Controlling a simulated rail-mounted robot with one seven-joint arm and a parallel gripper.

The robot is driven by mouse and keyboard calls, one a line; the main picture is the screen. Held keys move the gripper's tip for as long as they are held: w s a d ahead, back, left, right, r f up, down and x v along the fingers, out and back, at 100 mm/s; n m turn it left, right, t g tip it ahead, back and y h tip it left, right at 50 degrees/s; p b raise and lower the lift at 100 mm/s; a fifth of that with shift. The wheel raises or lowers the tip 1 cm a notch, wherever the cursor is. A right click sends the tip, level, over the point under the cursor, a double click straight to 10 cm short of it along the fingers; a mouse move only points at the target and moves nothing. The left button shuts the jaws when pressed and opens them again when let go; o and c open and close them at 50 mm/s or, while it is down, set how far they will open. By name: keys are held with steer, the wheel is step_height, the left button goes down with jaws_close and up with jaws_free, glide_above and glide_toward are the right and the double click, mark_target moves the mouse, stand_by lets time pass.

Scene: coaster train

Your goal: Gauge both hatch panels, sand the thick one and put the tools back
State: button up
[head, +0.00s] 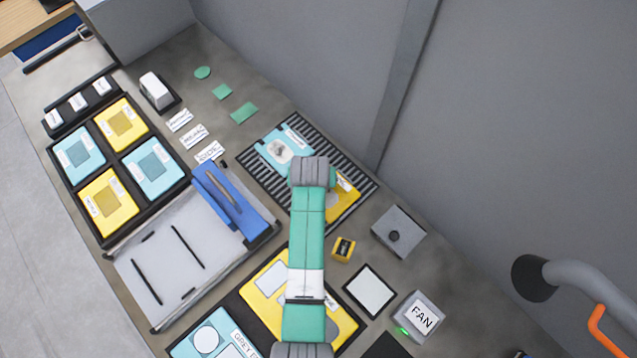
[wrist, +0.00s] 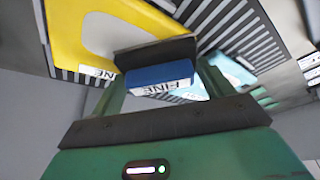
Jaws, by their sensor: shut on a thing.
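My gripper (wrist: 160,85) is shut on a blue block with a white label reading FINE (wrist: 160,78) and a dark slab against it. In the head view my arm hides the gripper and the block. They are over the striped mat (head: 247,173). A light-blue panel (head: 268,154) with a grey smudge lies on the mat's left part. A yellow panel (head: 347,197) lies on its right part, partly hidden by my arm. In the wrist view the yellow panel (wrist: 75,30) is close beyond the block; I cannot tell if they touch. The light-blue panel (wrist: 238,74) is at right.
A black rack (head: 115,158) holds several yellow and light-blue panels. A grey tray (head: 160,262) with a blue part (head: 230,200) stands left of my arm. A small yellow block (head: 343,248), a grey box with a knob (head: 398,232) and a FAN box (head: 420,316) stand right. A wall (head: 470,120) rises behind.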

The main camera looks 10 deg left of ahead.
step_height(320, 180, up, 2)
steer(key=shift+s+r+p, duration=0.1)
steer(key=shift+r+p, duration=0.15)
steer(key=shift+p, duration=0.15)
step_height(320, 180, up, 6)
steer(key=p, duration=0.5)
steer(key=shift+f, duration=0.15)
steer(key=shift+d, duration=0.1)
